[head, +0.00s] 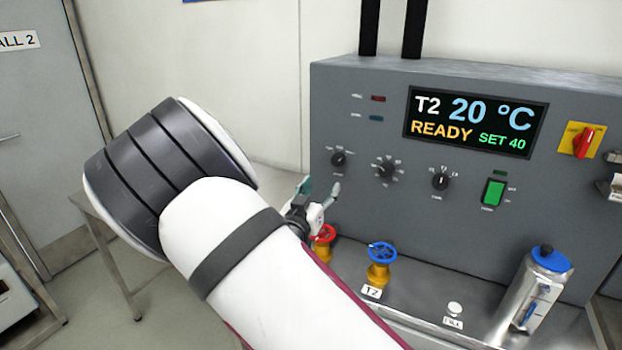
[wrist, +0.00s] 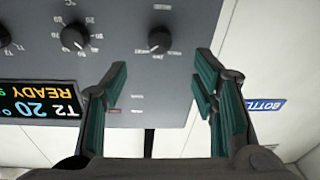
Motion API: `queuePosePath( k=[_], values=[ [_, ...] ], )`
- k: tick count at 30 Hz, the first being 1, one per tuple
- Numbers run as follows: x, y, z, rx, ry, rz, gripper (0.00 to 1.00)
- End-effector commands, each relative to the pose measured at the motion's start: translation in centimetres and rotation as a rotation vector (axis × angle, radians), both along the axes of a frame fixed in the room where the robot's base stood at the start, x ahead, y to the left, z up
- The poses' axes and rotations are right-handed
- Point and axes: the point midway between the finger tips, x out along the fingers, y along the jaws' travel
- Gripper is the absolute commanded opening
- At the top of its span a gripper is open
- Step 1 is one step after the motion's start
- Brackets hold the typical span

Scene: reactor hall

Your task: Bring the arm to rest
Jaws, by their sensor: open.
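My arm reaches across the head view, its white and dark links in front of the grey control panel (head: 340,100). My gripper (head: 320,190) shows just beyond the arm, in front of the panel's lower left part. In the wrist view my gripper (wrist: 160,95) has its two teal-lined fingers spread apart with nothing between them. The panel face (wrist: 120,25) with dark knobs lies beyond the fingers and appears upside down. I cannot tell how far the fingertips are from the panel.
The display (head: 475,122) reads T2 20 °C, READY, SET 40. A red valve (head: 323,234) and a blue valve (head: 382,252) stand below the gripper. A metal container with a blue cap (head: 548,258) stands at right. A red switch (head: 583,142) and a green switch (head: 493,192) are on the panel.

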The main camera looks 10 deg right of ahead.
Motion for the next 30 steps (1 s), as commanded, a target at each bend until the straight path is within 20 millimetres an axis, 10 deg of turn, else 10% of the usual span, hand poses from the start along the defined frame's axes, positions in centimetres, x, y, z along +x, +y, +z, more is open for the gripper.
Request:
queuePosePath(
  k=[16,30],
  values=[
    [-2.0,-1.2,2.1,0.536,0.412,0.208,0.53],
    [-15.0,-0.1,10.1,0.678,0.732,0.513,0.53]
  ],
)
